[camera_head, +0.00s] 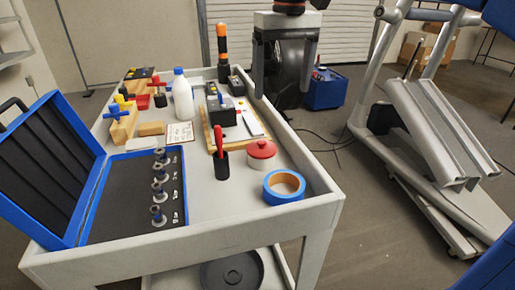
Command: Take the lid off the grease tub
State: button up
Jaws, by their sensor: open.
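The grease tub (261,164) is a small white round pot on the cart top, right of the middle. Its red lid (261,149) with a small knob sits on top of it. My gripper (282,90) is at the top of the view, pointing down, with its two fingers wide apart. It appears empty. It is above and beyond the tub in the picture, clear of the lid.
A blue tape roll (284,187) lies just right of the tub. A black cup with a red-handled tool (221,160) stands close on its left. An open blue case (125,190) fills the left front. A white bottle (182,95) stands further back. The cart has a raised rim (318,170).

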jog(key=w+a+r, duration=0.1)
jog(key=a, duration=0.4)
send_over(262, 141)
jog(key=shift+n, duration=0.3)
jog(key=f, duration=1.1)
jog(key=shift+w+f, duration=0.25)
jog(key=shift+w, duration=0.05)
jog(key=shift+s+f, duration=0.2)
jog(key=shift+f, duration=2.45)
jog(key=c, duration=1.1)
